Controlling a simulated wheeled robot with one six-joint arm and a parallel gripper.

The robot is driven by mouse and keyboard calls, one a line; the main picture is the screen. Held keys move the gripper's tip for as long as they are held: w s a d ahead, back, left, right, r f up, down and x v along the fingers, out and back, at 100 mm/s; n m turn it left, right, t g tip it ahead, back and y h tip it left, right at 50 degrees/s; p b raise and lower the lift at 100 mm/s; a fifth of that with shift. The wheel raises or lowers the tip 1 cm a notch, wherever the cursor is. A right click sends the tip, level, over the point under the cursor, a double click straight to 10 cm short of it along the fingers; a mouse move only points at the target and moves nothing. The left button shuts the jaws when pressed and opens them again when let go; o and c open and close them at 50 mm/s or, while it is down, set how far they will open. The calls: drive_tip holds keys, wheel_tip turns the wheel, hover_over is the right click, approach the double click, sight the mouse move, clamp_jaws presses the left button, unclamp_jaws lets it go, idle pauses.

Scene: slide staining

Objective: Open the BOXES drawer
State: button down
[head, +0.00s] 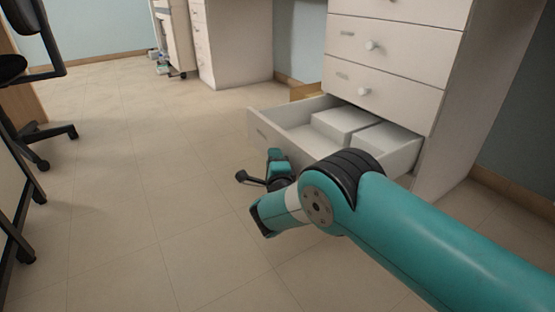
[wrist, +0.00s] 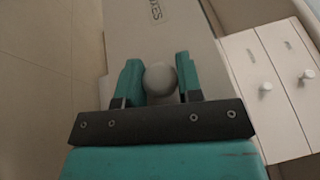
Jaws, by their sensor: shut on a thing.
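The BOXES drawer is the bottom drawer (head: 262,131) of the white cabinet, and it stands pulled well out in the head view. Two pale boxes (head: 341,124) lie inside it. In the wrist view its front panel (wrist: 190,35) carries lettering of which "XES" can be read. My gripper (wrist: 160,88) is shut on the drawer's round knob (wrist: 160,78), with one teal finger on each side. In the head view my arm hides the knob and part of the drawer front.
Closed drawers with round knobs (head: 371,45) sit above the open one. Clear tiled floor (head: 140,180) lies in front and to the left. A black office chair (head: 35,130) stands at the left. Another white cabinet (head: 235,45) stands farther back.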

drive_tip(key=c, duration=0.8)
unclamp_jaws()
drive_tip(key=p+v, duration=0.4)
drive_tip(key=v, duration=0.3)
drive_tip(key=shift+s, duration=0.2)
